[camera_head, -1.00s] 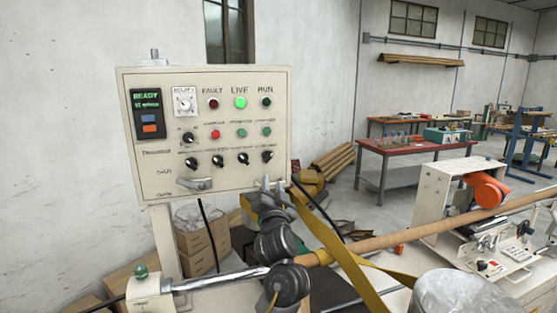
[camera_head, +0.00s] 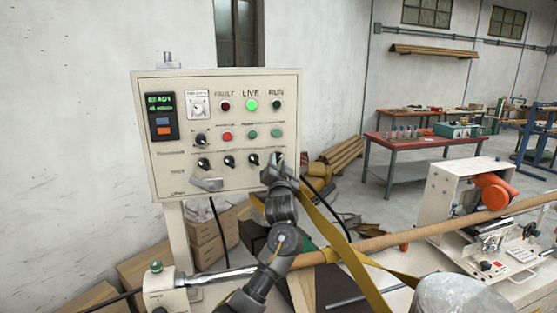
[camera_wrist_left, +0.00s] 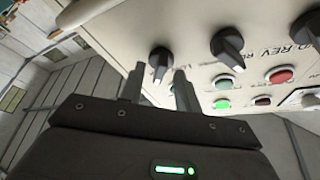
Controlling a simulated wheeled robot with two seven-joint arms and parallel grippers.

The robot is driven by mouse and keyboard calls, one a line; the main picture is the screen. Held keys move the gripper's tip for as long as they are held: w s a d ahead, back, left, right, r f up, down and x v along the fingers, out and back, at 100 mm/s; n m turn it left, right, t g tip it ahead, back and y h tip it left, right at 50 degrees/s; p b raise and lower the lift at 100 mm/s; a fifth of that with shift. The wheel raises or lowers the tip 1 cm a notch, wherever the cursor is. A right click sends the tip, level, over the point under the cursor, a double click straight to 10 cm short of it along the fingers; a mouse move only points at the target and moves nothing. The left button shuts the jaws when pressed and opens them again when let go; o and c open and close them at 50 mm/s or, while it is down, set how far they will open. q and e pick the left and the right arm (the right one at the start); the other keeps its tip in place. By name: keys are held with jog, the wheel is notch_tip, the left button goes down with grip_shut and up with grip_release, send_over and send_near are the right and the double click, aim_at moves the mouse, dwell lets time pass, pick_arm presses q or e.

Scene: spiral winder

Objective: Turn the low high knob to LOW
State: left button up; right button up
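The control panel (camera_head: 172,180) carries a row of black knobs. The rightmost knob of that row is mostly hidden behind my left gripper (camera_head: 274,168) in the head view. In the left wrist view a black knob with a pale pointer mark (camera_wrist_left: 158,60) shows just beyond and between the two fingers of my left gripper (camera_wrist_left: 158,88). The fingers are apart, one on each side of the knob, and hold nothing that I can see. I cannot read a LOW or HIGH label. My right gripper is not in view.
A neighbouring black knob (camera_wrist_left: 228,48) sits close beside the fingers. Lit and unlit buttons, including the green LIVE lamp (camera_head: 251,105), are above. A yellow strap (camera_head: 335,240) and a brown tube (camera_head: 390,238) pass to the right below the panel.

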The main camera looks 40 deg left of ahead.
pick_arm(q)
jog(key=shift+w+a, duration=0.1)
jog(key=shift+a, duration=0.05)
grip_shut()
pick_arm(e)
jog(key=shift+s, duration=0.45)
